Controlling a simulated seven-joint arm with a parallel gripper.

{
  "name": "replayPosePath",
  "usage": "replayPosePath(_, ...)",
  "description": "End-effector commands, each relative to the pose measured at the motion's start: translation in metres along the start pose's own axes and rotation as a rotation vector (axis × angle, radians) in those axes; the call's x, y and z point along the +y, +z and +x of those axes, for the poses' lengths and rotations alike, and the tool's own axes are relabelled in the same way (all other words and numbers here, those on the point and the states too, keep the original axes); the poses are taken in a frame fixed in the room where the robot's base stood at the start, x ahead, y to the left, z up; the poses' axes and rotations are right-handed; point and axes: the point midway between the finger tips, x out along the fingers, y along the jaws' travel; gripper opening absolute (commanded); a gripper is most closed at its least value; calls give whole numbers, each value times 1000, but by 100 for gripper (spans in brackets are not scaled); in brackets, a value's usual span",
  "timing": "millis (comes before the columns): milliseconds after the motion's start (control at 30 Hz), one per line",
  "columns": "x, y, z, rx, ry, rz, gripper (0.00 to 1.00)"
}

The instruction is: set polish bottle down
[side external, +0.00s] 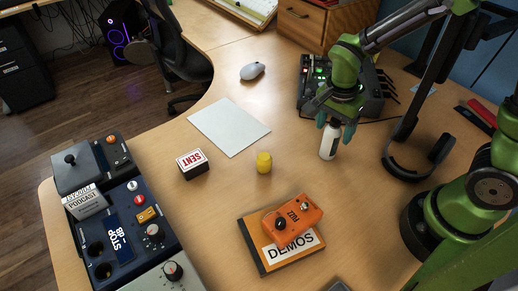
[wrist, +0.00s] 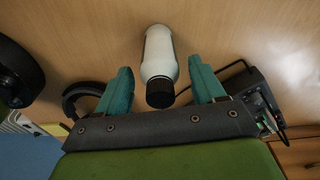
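The polish bottle (side external: 329,142) is white with a black cap and appears upright on the wooden desk in the side view, right of centre. My gripper (side external: 336,121) is above it, pointing down, with its teal fingertips around the bottle's top. In the wrist view, the bottle (wrist: 160,50) lies between the two fingers of my gripper (wrist: 160,72), its black cap nearest the camera. A gap shows on each side of the bottle, so the fingers are open and apart from it. The exact contact of its base with the desk is hard to see.
A headphone stand with headphones (side external: 411,170) is close right of the bottle. A black device with lit buttons (side external: 371,99) is behind it. A yellow object (side external: 264,162), a SENT box (side external: 194,164) and an orange pedal (side external: 292,221) stand left and in front. Bare desk surrounds the bottle's front.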

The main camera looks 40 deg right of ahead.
Motion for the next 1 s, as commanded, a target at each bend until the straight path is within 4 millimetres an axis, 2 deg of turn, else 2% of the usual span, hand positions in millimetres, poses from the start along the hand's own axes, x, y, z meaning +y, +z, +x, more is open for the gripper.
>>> replayPosePath(233, 0, 0, -2, 0, -1, 0, 68)
replayPosePath(367, -1, 0, -14, 0, -4, 1, 68)
replayPosePath(733, -1, 0, -91, 0, -7, 0, 68)
replayPosePath(900, -1, 0, -114, 1, -4, -1, 68)
replayPosePath(1000, 0, 0, -122, -2, -6, -7, 68)
